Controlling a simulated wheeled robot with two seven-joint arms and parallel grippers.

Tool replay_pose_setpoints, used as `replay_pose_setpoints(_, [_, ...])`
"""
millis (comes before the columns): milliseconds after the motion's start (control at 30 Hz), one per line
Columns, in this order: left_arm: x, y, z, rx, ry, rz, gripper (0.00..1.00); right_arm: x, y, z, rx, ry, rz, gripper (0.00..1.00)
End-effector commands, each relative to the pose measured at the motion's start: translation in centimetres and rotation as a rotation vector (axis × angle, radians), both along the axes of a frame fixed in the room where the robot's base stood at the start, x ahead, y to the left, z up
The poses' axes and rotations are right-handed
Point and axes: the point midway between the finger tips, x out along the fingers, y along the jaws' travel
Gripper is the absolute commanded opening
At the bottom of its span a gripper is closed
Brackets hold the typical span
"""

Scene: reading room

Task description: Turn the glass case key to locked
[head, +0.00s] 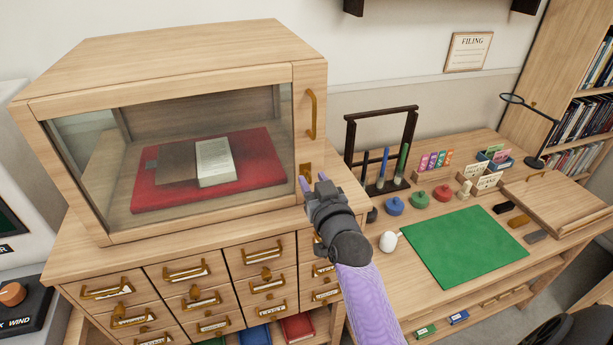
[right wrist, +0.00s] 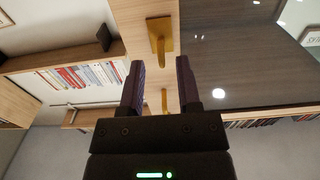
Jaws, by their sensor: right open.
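The glass case (head: 170,65) stands on the drawer cabinet at the left, its door shut over an open book on red cloth. The brass lock plate (head: 305,171) is low on the right door post, partly hidden by my gripper. In the right wrist view the brass key (right wrist: 161,52) sticks out from its plate, just beyond the fingertips. My right gripper (head: 314,184) is open and empty in front of the lock. Its two fingers also show in the right wrist view (right wrist: 160,78), apart from the key. Which way the key is turned is hard to tell. My left gripper is not in view.
A brass door handle (head: 311,114) is above the lock. To the right, a dark rack (head: 385,185) with tubes stands on the desk, near colored knobbed pieces and a green mat (head: 465,248). Drawers with brass pulls (head: 185,272) lie below the case.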

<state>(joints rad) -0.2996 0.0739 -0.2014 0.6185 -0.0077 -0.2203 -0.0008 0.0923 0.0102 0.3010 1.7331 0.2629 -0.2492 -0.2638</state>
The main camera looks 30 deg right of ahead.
Motion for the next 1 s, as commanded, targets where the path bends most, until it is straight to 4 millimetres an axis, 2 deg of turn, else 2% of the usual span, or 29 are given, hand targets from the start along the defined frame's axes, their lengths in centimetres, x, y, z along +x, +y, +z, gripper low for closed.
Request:
replay_pose_setpoints(100, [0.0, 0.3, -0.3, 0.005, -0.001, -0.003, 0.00, 1.6, -0.4, -0.1, 0.001, 0.000, 0.000, 0.43])
replay_pose_setpoints(200, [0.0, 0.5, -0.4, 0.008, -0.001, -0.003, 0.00, 2.3, -0.5, -0.1, 0.000, 0.000, 0.000, 0.43])
replay_pose_setpoints(467, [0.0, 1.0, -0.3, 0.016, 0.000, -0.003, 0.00, 2.5, -0.6, 0.0, 0.000, 0.001, 0.001, 0.43])
replay_pose_setpoints(500, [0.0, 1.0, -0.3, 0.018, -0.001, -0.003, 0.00, 2.5, -0.6, 0.0, 0.000, 0.001, 0.001, 0.41])
replay_pose_setpoints(700, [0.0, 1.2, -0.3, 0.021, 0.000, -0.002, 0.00, 2.5, -0.6, 0.0, 0.000, 0.001, 0.001, 0.00])
replay_pose_setpoints(1000, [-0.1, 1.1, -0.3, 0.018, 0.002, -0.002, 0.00, 2.5, -0.6, 0.0, 0.001, 0.002, 0.001, 0.00])
